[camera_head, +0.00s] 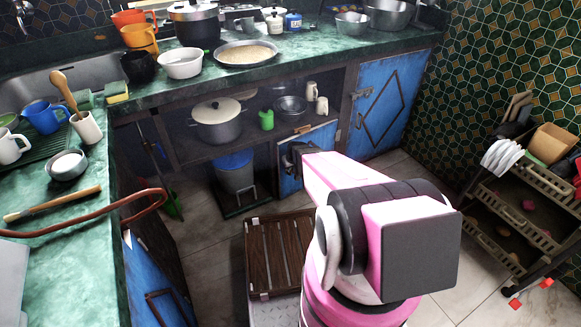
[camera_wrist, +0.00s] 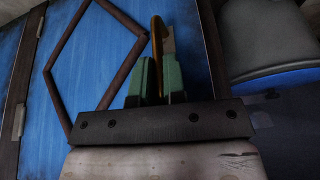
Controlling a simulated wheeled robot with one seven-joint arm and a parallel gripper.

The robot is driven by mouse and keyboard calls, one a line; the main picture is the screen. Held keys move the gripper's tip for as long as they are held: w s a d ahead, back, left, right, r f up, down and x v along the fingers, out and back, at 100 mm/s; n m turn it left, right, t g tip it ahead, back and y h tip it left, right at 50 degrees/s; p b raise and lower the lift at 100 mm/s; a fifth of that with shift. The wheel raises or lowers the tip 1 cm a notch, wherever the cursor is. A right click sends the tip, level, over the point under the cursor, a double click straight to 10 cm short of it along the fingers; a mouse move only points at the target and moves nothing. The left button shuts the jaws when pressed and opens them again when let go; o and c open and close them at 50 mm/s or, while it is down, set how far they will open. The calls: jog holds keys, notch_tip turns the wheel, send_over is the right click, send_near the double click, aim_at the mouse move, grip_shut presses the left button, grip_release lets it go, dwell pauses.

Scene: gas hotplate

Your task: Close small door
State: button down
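The small door (camera_head: 318,140) is a blue panel under the counter, standing ajar in front of the shelf opening. In the wrist view its blue face (camera_wrist: 95,55) fills the left and middle, with a brown diamond trim. In the wrist view the green fingertips of my gripper (camera_wrist: 160,75) stand close on both sides of a golden-brown handle (camera_wrist: 158,40) on the door. The fingers appear shut on it. My arm hides the door's lower right part in the head view.
A large blue door (camera_head: 388,95) is to the right. A brown slatted stool (camera_head: 275,255) stands on the floor in front. A shelf rack (camera_head: 530,200) is at the right.

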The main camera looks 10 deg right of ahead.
jog(key=shift+w+a, duration=0.3)
jog(key=shift+w, duration=0.3)
jog(key=shift+w+a, duration=0.25)
jog(key=shift+w, duration=0.4)
jog(key=shift+w+a, duration=0.3)
jog(key=shift+w, duration=0.3)
jog(key=c, duration=1.2)
grip_release()
jog(key=shift+s+r, duration=0.1)
jog(key=shift+r, duration=0.05)
jog(key=v, duration=1)
jog(key=shift+s+r, duration=0.2)
jog(key=shift+r, duration=0.1)
jog(key=s+r+m+g, duration=0.1)
jog(key=s+r, duration=0.4)
jog(key=s, duration=0.2)
jog(key=s+r+g, duration=0.1)
jog(key=s+r, duration=0.4)
jog(key=s, duration=0.2)
jog(key=s+d+r+m+g+h, duration=0.1)
jog(key=s+r+g, duration=0.1)
jog(key=s+r, duration=0.3)
jog(key=shift+s+r+m, duration=0.1)
jog(key=shift+s+m, duration=0.2)
jog(key=shift+s, duration=0.8)
